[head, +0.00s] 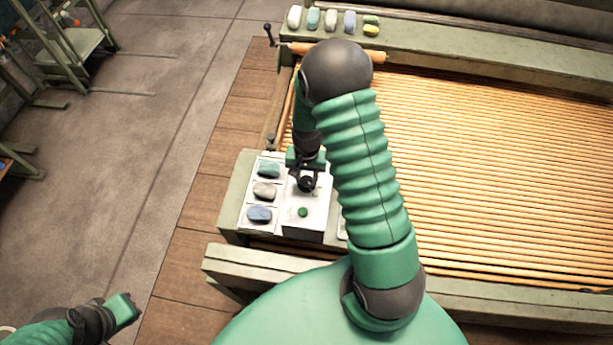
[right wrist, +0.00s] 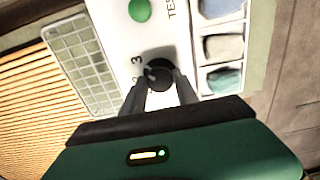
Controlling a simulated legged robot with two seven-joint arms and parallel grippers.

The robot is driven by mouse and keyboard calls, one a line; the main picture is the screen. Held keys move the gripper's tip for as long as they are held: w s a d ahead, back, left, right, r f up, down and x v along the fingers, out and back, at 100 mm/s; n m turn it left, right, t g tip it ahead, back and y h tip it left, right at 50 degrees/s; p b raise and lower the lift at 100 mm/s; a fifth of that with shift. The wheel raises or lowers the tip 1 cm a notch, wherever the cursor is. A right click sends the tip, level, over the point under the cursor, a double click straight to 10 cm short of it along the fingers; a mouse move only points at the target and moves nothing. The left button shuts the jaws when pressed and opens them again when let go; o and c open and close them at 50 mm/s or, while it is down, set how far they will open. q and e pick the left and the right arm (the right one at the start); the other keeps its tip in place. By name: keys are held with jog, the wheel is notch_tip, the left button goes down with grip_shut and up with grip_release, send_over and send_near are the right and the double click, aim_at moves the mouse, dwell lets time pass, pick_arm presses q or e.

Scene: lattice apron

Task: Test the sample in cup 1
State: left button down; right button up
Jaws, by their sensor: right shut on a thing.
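A white panel (head: 316,215) carries a round green button (head: 303,212) and a black knob (right wrist: 158,72). The word TEST, partly cut off, and the numbers 3 and 2 show in the right wrist view. My right gripper (head: 306,182) is shut on the knob, fingers on either side of it. I cannot tell which number the knob points at. Beside the panel three marked compartments hold lumps: teal (head: 269,170), beige (head: 264,190) and blue (head: 259,213). Which one is cup 1 is not readable. My left gripper (head: 124,307) is low at the left, away from the panel.
A pale gridded pad (right wrist: 83,65) lies beside the panel. A wide frame of orange rods (head: 480,150) fills the right, partly behind my right arm. Several coloured lumps (head: 331,19) sit on the far ledge. A green stand (head: 75,40) is far left; open floor (head: 110,170) lies between.

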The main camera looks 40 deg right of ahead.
grip_shut()
jog(key=shift+n, duration=0.3)
jog(key=n+p, duration=0.1)
jog(key=n, duration=0.2)
jog(key=shift+r+n, duration=0.1)
jog(key=shift+n, duration=0.2)
jog(key=n+p, duration=0.1)
jog(key=n, duration=0.3)
jog(key=shift+n+p, duration=0.3)
jog(key=shift+p, duration=0.05)
jog(key=n+p, duration=0.1)
jog(key=n, duration=0.3)
jog(key=shift+w+n+p, duration=0.1)
jog(key=shift+n+p, duration=0.2)
jog(key=shift+p, duration=0.05)
jog(key=shift+n+p, duration=0.85)
jog(key=shift+n, duration=1.35)
jog(key=o, duration=1.1)
grip_release()
jog(key=shift+c, duration=0.2)
